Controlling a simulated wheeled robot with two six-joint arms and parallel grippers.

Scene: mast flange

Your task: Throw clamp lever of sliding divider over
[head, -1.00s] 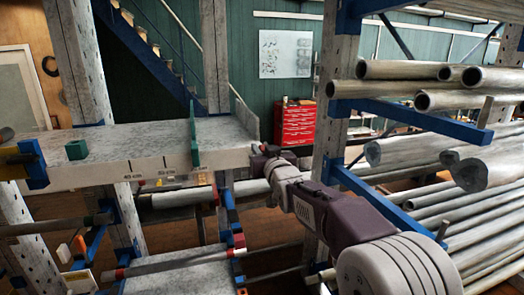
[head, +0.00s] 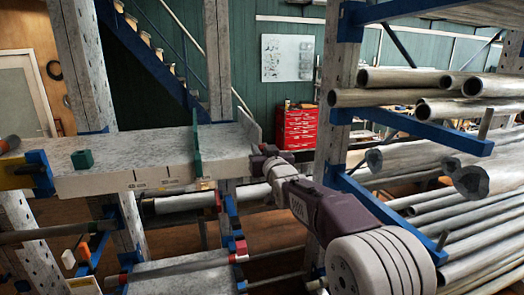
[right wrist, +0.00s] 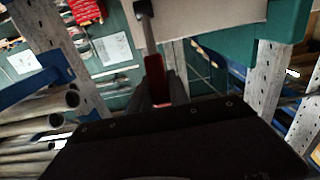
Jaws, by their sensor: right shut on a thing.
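The green sliding divider (head: 197,152) stands upright across the long grey shelf (head: 120,180). In the right wrist view the divider (right wrist: 288,22) is at the upper right, beside the shelf (right wrist: 205,22). The clamp lever (right wrist: 155,78) has a red grip and a grey metal stem that runs up to the shelf's edge. My right gripper (right wrist: 162,98) is shut on the red grip, one dark finger at each side. In the head view my right gripper (head: 258,160) is at the shelf's right end; the lever cannot be made out there.
A small green block (head: 82,159) sits on the shelf, with a blue bracket (head: 40,174) at its left end. A perforated rack post (head: 338,90) and blue arms bearing several metal pipes (head: 400,98) stand close to my right arm. A red cabinet (head: 298,129) is behind.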

